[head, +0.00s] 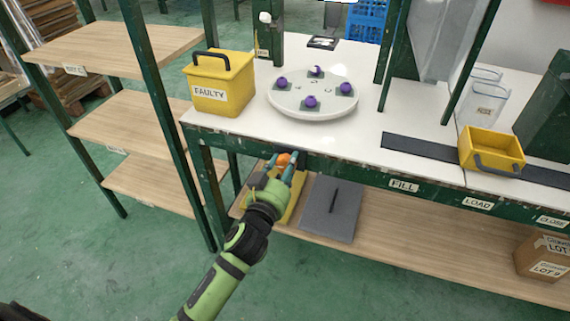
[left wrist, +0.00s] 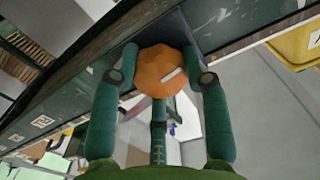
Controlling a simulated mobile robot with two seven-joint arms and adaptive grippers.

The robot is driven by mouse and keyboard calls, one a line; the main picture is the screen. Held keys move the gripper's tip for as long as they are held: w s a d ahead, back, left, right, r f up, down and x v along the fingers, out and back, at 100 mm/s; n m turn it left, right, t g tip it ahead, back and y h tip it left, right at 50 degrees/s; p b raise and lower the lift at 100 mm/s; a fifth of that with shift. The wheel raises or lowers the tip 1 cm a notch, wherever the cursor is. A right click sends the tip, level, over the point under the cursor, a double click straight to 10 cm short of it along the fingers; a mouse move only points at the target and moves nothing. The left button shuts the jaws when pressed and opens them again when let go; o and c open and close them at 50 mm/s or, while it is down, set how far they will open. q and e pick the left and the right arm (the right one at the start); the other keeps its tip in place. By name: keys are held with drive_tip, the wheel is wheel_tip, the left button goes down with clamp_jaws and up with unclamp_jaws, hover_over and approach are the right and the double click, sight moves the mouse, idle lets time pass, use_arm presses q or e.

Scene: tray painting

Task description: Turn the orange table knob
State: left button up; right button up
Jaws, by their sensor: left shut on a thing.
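The orange knob (head: 284,159) sits on the green front edge of the white table, below the round turntable. It also shows large in the left wrist view (left wrist: 160,72), with a pale mark line slanting across its face. My left gripper (head: 286,168) is at the knob, its teal fingers on either side of it. In the left wrist view the fingers (left wrist: 160,80) are shut on the knob, with a third finger below. The white turntable (head: 313,115) carries several dark square pads with purple round things on them. My right gripper is not in view.
A yellow bin labelled FAULTY (head: 220,84) stands left of the turntable. A smaller yellow bin (head: 490,150) stands at the right. A grey board (head: 331,209) lies on the lower shelf (head: 400,235). Green posts and a wooden rack (head: 125,48) stand at the left.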

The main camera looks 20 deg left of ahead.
use_arm(q)
drive_tip(key=shift+w+r+m+p, duration=0.1)
drive_tip(key=shift+r+m+p, duration=0.45)
drive_tip(key=shift+m, duration=0.55)
drive_tip(key=o, duration=1.1)
drive_tip(key=shift+o, duration=0.2)
drive_tip(key=shift+f, duration=0.15)
drive_tip(key=shift+s+f, duration=0.2)
drive_tip(key=shift+s, duration=0.3)
drive_tip(key=s, duration=1.1)
drive_tip(key=shift+a+r, duration=0.15)
